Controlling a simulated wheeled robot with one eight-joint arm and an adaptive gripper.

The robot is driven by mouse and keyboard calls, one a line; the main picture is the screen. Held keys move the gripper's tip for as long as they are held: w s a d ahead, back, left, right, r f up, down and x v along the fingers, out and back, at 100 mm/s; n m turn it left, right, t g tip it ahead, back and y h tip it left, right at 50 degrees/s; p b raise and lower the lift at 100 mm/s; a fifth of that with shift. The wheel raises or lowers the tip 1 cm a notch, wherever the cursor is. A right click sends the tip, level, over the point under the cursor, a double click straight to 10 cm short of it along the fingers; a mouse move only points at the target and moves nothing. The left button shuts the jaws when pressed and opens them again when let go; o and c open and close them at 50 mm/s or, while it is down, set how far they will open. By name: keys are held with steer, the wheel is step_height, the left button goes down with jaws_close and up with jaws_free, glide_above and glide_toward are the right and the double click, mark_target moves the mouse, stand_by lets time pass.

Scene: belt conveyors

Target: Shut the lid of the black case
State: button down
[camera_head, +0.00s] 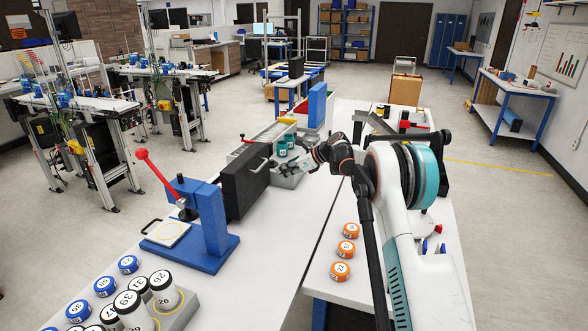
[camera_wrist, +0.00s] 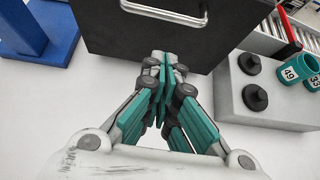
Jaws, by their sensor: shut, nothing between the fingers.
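The black case (camera_head: 243,188) stands on the white table left of my gripper (camera_head: 283,169), with a broad dark panel upright and a metal handle (camera_head: 262,165) on it. In the wrist view the dark panel (camera_wrist: 110,35) fills the top middle, with the handle (camera_wrist: 162,12) at the upper edge. My gripper (camera_wrist: 164,62) is shut and empty, its fingertips just in front of the panel's lower part. I cannot tell whether they touch it. The case's inside and the far side of the panel are hidden.
A blue press with a red-knobbed lever (camera_head: 205,215) stands close left of the case. A grey block with black knobs (camera_wrist: 265,100) and teal numbered cups (camera_wrist: 291,72) are on the right. Numbered jars (camera_head: 160,290) stand at the front left.

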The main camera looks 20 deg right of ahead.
steer(key=w+a, duration=0.2)
steer(key=a, duration=0.1)
steer(key=shift+w+r, duration=0.15)
steer(key=shift+r, duration=0.25)
steer(key=shift+a+r, duration=0.1)
steer(key=shift+a, duration=0.05)
